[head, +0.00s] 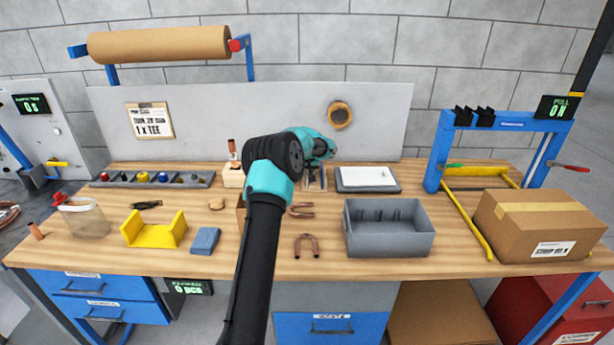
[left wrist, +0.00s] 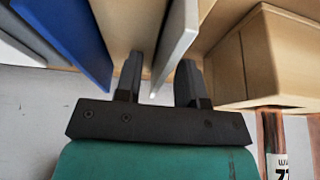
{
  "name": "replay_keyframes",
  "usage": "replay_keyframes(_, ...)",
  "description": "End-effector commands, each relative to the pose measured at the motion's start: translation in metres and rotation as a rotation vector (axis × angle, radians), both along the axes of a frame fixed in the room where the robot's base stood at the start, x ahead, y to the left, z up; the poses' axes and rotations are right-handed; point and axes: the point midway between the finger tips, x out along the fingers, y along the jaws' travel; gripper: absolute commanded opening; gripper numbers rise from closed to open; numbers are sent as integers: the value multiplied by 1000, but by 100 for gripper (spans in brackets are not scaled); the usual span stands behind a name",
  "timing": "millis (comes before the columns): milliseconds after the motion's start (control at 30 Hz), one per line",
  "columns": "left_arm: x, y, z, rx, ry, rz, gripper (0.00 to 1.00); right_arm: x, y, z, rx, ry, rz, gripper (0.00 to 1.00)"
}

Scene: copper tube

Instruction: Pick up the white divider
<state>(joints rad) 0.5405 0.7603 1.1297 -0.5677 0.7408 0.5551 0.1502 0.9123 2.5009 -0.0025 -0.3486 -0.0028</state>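The white divider (left wrist: 177,42) is a thin pale panel standing on edge in the left wrist view. My left gripper (left wrist: 160,75) reaches around it, with one dark finger on each side. The fingers stand apart, and gaps show between them and the panel. A tan panel (left wrist: 122,25) and a blue panel (left wrist: 66,38) stand beside it. In the head view my left gripper (head: 316,184) is at the back middle of the bench, and the panels there are mostly hidden by it and too small to tell apart. My right gripper is not in view.
A dark tray with white paper (head: 367,176) and a grey bin (head: 390,245) lie to the right. Bent copper tubes (head: 306,246) lie in front. A cardboard box (head: 540,222) sits at the far right.

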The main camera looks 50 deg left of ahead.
Motion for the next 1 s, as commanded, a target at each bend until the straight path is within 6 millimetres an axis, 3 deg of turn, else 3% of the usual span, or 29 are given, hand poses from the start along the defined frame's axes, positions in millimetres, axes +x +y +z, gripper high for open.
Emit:
replay_keyframes(267, 0, 0, 0, 0, 0, 0, 35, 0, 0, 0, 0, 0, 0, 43)
replay_keyframes(633, 0, 0, 0, 0, 0, 0, 0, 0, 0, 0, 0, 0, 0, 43)
replay_keyframes(1000, 0, 0, 0, 0, 0, 0, 0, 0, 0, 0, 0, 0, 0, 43)
